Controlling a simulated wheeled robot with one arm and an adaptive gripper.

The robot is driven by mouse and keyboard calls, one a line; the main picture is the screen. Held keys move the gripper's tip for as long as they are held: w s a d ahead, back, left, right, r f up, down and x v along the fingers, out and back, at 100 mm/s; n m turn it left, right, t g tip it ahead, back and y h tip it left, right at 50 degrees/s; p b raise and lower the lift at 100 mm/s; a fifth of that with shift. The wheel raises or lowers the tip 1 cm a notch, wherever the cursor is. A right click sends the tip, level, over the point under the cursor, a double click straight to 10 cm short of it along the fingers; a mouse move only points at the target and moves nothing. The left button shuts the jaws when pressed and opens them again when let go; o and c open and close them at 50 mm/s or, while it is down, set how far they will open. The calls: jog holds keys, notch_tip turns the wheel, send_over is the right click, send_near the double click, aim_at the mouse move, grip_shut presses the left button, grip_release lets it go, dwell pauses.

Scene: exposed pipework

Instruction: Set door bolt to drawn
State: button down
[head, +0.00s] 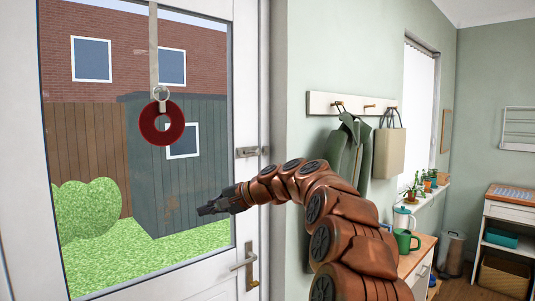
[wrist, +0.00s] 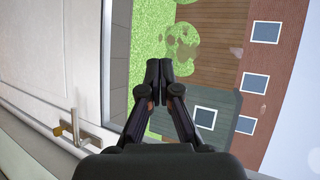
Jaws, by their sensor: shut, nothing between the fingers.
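The door bolt (head: 248,152) is a small metal fitting at the right edge of the white door (head: 246,100), above the lever handle. The head view is too coarse to tell which way its bar stands. My gripper (head: 203,210) is left of and below the bolt, in front of the glass and apart from the bolt. In the wrist view my gripper (wrist: 159,68) has its fingertips together with nothing between them. The bolt cannot be made out in the wrist view.
The door's lever handle (head: 243,262) is below the bolt and also shows in the wrist view (wrist: 75,128). A coat rack (head: 352,104) and a green mug (head: 405,240) are right of the door.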

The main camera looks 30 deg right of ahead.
jog(key=w+d+r+m+t+h+p, duration=0.1)
jog(key=w+d+r+m+t, duration=0.15)
jog(key=d, duration=0.55)
jog(key=w+d+r+m+t+h, duration=0.1)
jog(key=w+d+r+t, duration=0.15)
jog(key=d, duration=0.65)
jog(key=m+t+h+p, duration=0.1)
jog(key=m+t+h, duration=0.2)
send_near(259, 152)
jog(key=s+d+f, duration=0.2)
jog(key=d, duration=0.5)
jog(key=shift+w+a+r, duration=0.15)
jog(key=w+p, duration=0.2)
jog(key=w, duration=0.1)
jog(key=w+a+p, duration=0.1)
jog(key=w+p, duration=0.1)
jog(key=w, duration=0.1)
jog(key=w+p, duration=0.3)
jog(key=shift+w+a+r, duration=0.25)
jog(key=shift+a+r, duration=0.05)
jog(key=shift+r, duration=0.05)
jog(key=shift+w+a+f, duration=0.15)
jog(key=shift+w+a, duration=0.05)
jog(key=shift+w, duration=0.05)
jog(key=shift+a+r+b, duration=0.2)
jog(key=shift+a+b, duration=0.25)
jog(key=shift+a, duration=0.5)
jog(key=shift+a+r+b, duration=0.15)
jog(key=shift+a+b, duration=0.25)
jog(key=shift+a, duration=0.5)
